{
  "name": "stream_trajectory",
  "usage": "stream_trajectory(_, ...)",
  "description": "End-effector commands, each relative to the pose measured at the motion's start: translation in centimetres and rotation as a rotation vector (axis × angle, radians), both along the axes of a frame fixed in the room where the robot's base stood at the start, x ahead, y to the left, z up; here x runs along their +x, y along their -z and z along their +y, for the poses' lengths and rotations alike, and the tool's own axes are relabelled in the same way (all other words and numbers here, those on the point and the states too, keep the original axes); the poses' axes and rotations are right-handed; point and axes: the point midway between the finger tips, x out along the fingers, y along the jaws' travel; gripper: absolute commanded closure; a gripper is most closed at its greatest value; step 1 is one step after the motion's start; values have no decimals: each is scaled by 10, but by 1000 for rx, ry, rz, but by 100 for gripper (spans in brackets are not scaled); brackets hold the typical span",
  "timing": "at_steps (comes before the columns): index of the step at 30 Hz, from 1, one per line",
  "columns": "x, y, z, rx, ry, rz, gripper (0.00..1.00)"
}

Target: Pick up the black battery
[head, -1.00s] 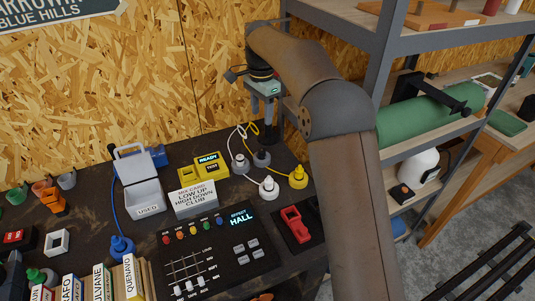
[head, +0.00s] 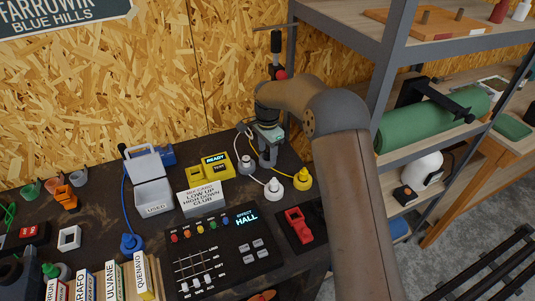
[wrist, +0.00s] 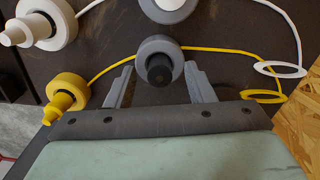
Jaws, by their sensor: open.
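In the wrist view a black cylinder (wrist: 159,70), which looks like the black battery, stands up from a round grey base (wrist: 160,49). My gripper (wrist: 158,75) is open, one finger on each side of the cylinder, with gaps on both sides. I cannot tell its exact height over the cylinder. In the head view my gripper (head: 267,155) points down over the back right of the dark bench, and its fingers hide the black cylinder.
A yellow READY/TEST unit (head: 208,168), USED box (head: 154,199), text card (head: 203,199) and control panel (head: 215,250) lie left and front.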

Motion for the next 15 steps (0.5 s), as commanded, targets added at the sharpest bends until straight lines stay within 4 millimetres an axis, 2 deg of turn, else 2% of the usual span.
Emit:
stream_trajectory(8,0,4,0,0,0,0,51)
stream_trajectory(13,0,4,0,0,0,0,99)
stream_trajectory(15,0,4,0,0,0,0,99)
